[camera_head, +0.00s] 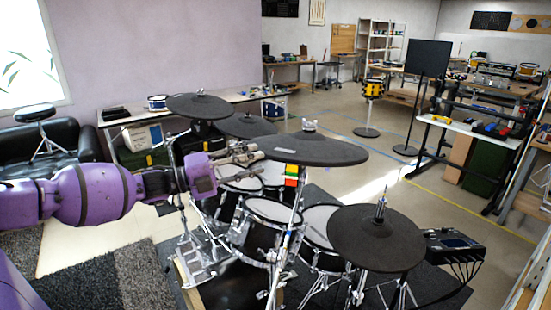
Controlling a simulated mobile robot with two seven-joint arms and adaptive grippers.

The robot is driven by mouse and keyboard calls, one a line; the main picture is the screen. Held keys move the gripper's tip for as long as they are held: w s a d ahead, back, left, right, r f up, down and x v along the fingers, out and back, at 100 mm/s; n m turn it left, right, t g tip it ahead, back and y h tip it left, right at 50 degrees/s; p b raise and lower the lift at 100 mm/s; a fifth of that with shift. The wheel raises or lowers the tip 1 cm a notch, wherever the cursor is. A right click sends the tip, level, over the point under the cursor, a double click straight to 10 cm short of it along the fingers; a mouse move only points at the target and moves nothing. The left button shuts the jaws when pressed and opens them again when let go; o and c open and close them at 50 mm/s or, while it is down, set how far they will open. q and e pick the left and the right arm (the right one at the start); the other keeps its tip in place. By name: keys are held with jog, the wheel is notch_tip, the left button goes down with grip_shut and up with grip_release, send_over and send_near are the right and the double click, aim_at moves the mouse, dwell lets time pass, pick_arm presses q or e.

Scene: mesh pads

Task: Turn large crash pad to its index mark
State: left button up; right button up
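The largest dark round pad (318,150), which I take to be the large crash pad, sits nearly level on a stand in the middle of the drum kit. A wing-nut-like fitting (309,126) tops its centre. Small orange, green and red patches (291,175) show just below its front edge; I cannot tell whether they are the index mark. My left gripper (257,151) reaches in from the left, its fingertips at the pad's left edge. Whether they touch or grip the rim is unclear. My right gripper is out of view.
Another dark pad (376,238) stands at front right, and two smaller ones (200,106) (247,126) at back left. Drums (268,212) and stands crowd the space below. A black module (453,246) is at the right. Open floor lies beyond the kit.

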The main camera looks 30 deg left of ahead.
aim_at(274, 154)
pick_arm(q)
jog(key=x, duration=0.6)
jog(key=shift+w+d, duration=0.15)
jog(key=shift+d, duration=0.05)
jog(key=shift+c, duration=0.3)
grip_shut()
